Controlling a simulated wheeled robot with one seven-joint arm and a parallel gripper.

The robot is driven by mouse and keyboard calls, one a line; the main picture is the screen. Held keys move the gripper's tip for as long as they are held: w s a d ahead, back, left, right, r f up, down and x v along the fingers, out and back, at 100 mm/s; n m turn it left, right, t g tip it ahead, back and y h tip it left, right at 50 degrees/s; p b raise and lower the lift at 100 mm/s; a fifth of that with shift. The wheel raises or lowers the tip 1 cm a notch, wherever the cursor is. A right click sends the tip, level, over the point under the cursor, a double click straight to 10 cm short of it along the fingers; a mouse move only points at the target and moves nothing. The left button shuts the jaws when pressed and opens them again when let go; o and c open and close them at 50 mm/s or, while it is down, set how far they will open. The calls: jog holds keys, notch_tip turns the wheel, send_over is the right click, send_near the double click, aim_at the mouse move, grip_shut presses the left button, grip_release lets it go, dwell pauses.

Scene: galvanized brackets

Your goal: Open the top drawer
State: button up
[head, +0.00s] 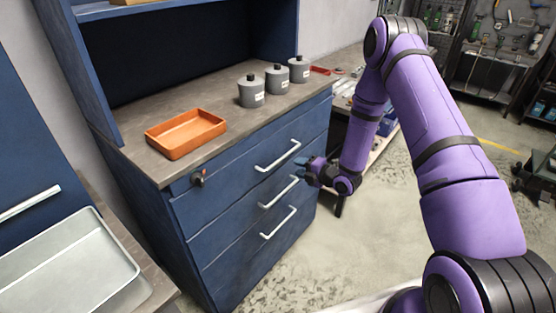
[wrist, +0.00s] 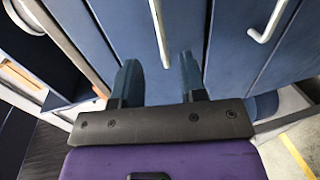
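The blue cabinet has three drawers, all closed flush. The top drawer (head: 240,178) has a white bar handle (head: 278,157), which shows in the wrist view as a pale bar (wrist: 160,32). My gripper (head: 302,170) is at the right part of the drawer fronts, close to them. In the wrist view my gripper (wrist: 158,62) is open, with its two blue fingers apart and nothing between them. The top handle is ahead of the fingertips, roughly in line with the gap. I see no contact with it.
The middle handle (head: 279,192) and bottom handle (head: 279,222) are below. A lock (head: 197,178) sits at the cabinet's upper left corner. An orange tray (head: 186,150) and three grey canisters (head: 251,101) stand on the countertop. The floor (head: 350,235) in front is clear.

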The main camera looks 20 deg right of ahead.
aim_at(279, 159)
jog(key=x, duration=1)
jog(key=shift+w+r, duration=0.1)
grip_shut()
